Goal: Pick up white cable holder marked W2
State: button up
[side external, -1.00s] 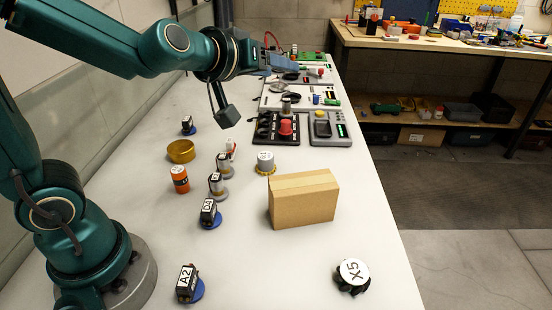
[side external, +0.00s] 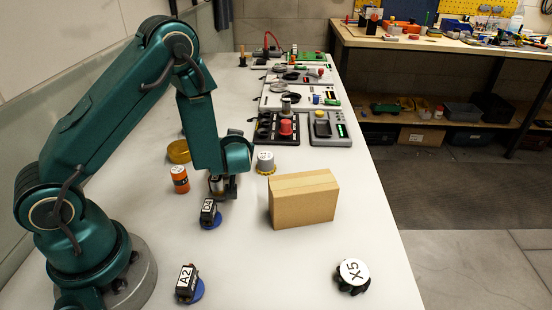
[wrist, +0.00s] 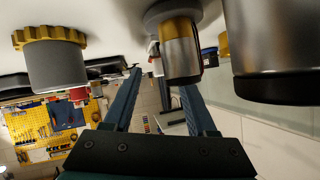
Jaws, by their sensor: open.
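I cannot read a W2 mark in any view. A small white piece (wrist: 154,58) with red at its edge shows in the wrist view, beyond the finger tips and partly hidden by a silver cylinder with a gold band (wrist: 181,48). That cylinder stands on a grey round base, close to the right finger. My gripper (wrist: 161,80) is open, with nothing visibly held between its fingers. In the side view my gripper (side external: 229,192) is low over the bench, beside a silver-and-dark cylinder (side external: 215,186). My arm hides the white-and-red piece there.
A cardboard box (side external: 303,199) stands just right of my gripper. A dark D-marked part (side external: 209,212) on a blue base is in front. An orange cylinder (side external: 180,179) is left; a yellow-based grey cap (side external: 265,163) is behind.

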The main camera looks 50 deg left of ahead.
jog(key=shift+x, duration=1.7)
grip_shut()
